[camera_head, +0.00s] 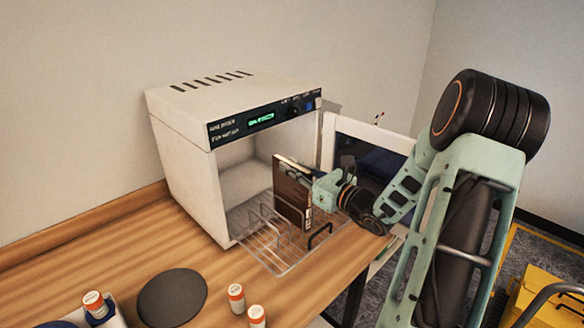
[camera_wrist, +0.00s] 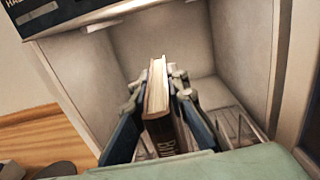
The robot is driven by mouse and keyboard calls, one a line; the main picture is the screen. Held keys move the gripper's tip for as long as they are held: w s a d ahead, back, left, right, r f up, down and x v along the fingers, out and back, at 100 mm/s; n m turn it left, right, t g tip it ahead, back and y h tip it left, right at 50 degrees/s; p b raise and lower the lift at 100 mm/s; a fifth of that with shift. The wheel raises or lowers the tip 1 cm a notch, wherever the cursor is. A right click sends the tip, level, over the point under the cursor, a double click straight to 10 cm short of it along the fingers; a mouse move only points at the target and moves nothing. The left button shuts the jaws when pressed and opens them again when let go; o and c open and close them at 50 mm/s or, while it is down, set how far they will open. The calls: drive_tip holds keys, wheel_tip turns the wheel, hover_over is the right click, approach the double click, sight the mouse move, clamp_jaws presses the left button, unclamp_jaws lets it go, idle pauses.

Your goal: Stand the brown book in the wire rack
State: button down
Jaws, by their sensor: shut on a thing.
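The brown book (camera_head: 293,195) stands upright, its lower edge at or just above the wire rack (camera_head: 262,240); I cannot tell whether it touches the wires. My gripper (camera_head: 311,184) comes from the right and is shut on the book. In the wrist view the book (camera_wrist: 158,95) sits between the two fingers of my gripper (camera_wrist: 157,100), pages facing up toward the camera. Part of the rack (camera_wrist: 230,122) shows beyond the right finger. The rack's uprights near the book are partly hidden.
A white box-shaped appliance (camera_head: 182,160) stands open behind the rack, which juts out of its mouth. Its door (camera_head: 345,127) is swung open on the right, behind my arm.

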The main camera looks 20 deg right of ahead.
drive_tip(key=c, duration=1.9)
unclamp_jaws()
drive_tip(key=shift+f, duration=0.1)
drive_tip(key=shift+r, duration=0.25)
drive_tip(key=v, duration=1.2)
drive_tip(key=shift+b, duration=0.4)
